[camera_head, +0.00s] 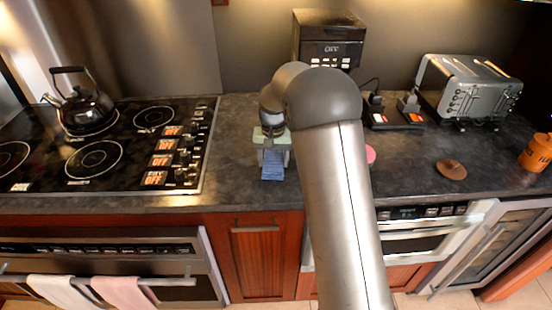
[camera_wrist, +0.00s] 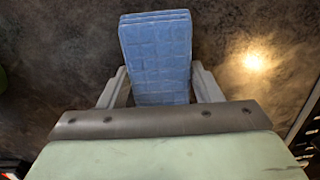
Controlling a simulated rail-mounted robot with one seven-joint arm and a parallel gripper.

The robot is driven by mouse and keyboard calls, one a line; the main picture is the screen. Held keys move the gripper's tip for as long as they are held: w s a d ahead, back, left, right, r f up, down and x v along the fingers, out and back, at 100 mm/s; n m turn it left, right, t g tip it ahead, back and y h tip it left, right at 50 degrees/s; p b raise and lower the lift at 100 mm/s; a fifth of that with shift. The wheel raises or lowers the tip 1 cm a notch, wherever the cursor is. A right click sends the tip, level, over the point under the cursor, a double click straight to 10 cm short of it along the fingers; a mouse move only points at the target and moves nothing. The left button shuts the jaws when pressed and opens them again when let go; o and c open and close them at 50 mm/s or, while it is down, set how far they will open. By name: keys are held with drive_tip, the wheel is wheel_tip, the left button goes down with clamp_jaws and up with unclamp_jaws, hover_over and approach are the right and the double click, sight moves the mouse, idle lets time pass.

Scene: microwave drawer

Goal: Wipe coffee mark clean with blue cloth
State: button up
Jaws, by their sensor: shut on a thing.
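The blue cloth (camera_wrist: 158,50) is folded in layers and sits between the two fingers of my gripper (camera_wrist: 160,85) in the wrist view. My gripper is shut on it. In the head view my gripper (camera_head: 273,160) is over the counter between the cooktop and my arm, with the blue cloth (camera_head: 273,172) hanging below it. I cannot tell whether the cloth touches the counter. A brown round mark (camera_head: 451,169), which looks like the coffee mark, is on the counter at the right, well apart from my gripper. It does not show in the wrist view.
A black cooktop (camera_head: 95,160) with a kettle (camera_head: 80,105) is at the left. A coffee machine (camera_head: 328,40) stands behind my arm. A toaster (camera_head: 470,88) is at the back right, an orange mug (camera_head: 537,153) at the right edge. A pink round thing (camera_head: 370,154) is partly hidden by my arm.

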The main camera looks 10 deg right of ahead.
wheel_tip(320, 180, up, 8)
drive_tip(key=p, duration=0.5)
idle(0.6)
